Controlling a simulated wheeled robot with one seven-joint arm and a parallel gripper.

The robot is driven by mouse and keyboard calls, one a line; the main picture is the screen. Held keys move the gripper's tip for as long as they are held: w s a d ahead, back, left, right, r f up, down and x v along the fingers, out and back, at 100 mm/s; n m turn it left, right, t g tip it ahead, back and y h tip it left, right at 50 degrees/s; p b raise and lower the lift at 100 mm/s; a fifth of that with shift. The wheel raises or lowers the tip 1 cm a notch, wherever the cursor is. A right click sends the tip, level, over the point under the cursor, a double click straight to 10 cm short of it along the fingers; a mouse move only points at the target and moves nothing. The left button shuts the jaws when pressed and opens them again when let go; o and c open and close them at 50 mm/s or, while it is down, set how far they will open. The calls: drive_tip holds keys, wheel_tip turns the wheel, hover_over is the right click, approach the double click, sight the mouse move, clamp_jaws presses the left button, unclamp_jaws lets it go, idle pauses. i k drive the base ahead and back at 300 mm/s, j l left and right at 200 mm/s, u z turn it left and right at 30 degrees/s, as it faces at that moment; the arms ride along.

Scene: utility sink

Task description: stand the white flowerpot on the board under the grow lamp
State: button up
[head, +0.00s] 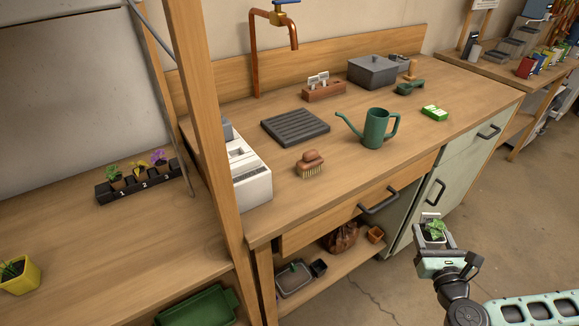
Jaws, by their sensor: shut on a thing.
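My gripper (435,238) is at the lower right, in front of the cabinet and over the floor. It is shut on a small white flowerpot (430,217) with a green leafy plant.
The wooden counter holds a green watering can (377,128), a brush (310,164), a ridged grey mat (296,127) and a white box (250,180). A wooden post (205,120) separates it from the left bench, with a numbered black rack (150,185) and yellow pot (19,277).

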sight(77, 273)
drive_tip(key=k+j+u, duration=0.25)
drive_tip(key=k+j, duration=0.15)
drive_tip(key=j, duration=0.25)
drive_tip(key=k+j+u, duration=0.1)
drive_tip(key=j, duration=0.2)
drive_tip(key=k+j+u, duration=0.1)
drive_tip(key=j, duration=0.25)
drive_tip(key=k+j+u, duration=0.1)
drive_tip(key=k+j, duration=0.15)
drive_tip(key=j, duration=0.15)
drive_tip(key=k+j+u, duration=0.1)
drive_tip(key=k+j, duration=0.15)
drive_tip(key=j, duration=0.1)
